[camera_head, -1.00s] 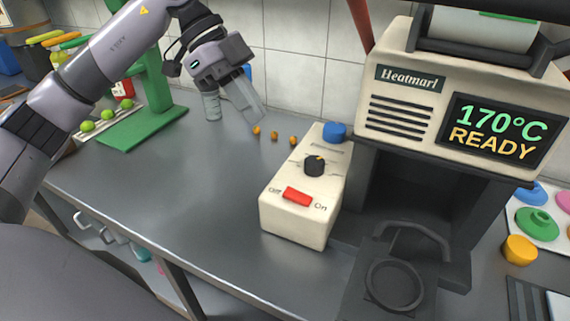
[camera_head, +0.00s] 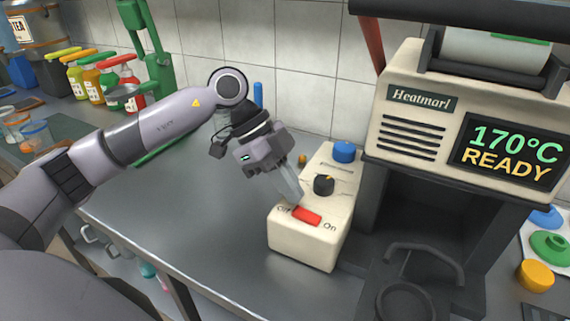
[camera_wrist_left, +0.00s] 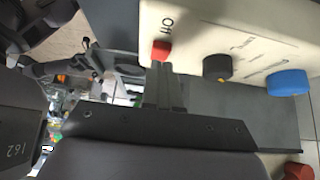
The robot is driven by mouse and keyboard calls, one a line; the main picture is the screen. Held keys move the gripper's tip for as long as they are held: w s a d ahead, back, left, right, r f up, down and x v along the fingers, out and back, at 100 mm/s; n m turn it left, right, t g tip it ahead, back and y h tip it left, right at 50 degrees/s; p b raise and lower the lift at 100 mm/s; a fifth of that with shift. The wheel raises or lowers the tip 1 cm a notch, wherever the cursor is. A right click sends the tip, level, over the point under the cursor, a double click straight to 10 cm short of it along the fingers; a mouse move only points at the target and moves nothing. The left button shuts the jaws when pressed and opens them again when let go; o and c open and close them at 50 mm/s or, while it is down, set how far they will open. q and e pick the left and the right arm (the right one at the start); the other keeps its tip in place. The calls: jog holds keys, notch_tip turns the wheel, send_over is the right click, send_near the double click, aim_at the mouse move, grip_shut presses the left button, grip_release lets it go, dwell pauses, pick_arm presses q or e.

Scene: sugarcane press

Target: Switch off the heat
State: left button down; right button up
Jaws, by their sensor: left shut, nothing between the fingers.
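The cream control box (camera_head: 312,232) stands on the grey counter, left of the heat press. On its top are a red rocker switch (camera_head: 307,215) between the words Off and On, a black knob (camera_head: 324,184) and a blue button (camera_head: 344,151). My left gripper (camera_head: 296,200) is shut and empty, its fingertips close to the Off side of the switch; I cannot tell if they touch. My right gripper is not in view.
The Heatmarl press (camera_head: 420,110) shows 170°C READY on its display (camera_head: 512,152). Sauce bottles (camera_head: 90,80) and a green stand (camera_head: 150,60) are at the back left. An orange knob (camera_head: 537,275) lies at the right. The counter front is clear.

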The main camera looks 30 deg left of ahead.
aim_at(294, 209)
pick_arm(q)
jog(key=shift+a+f, duration=0.1)
jog(key=shift+f, duration=0.55)
jog(key=shift+a+f+h+b, duration=0.35)
jog(key=shift+f+h+b, duration=0.1)
jog(key=shift+f+h, duration=0.3)
jog(key=shift+r, duration=0.1)
jog(key=shift+r+p, duration=0.85)
jog(key=shift+p, duration=0.35)
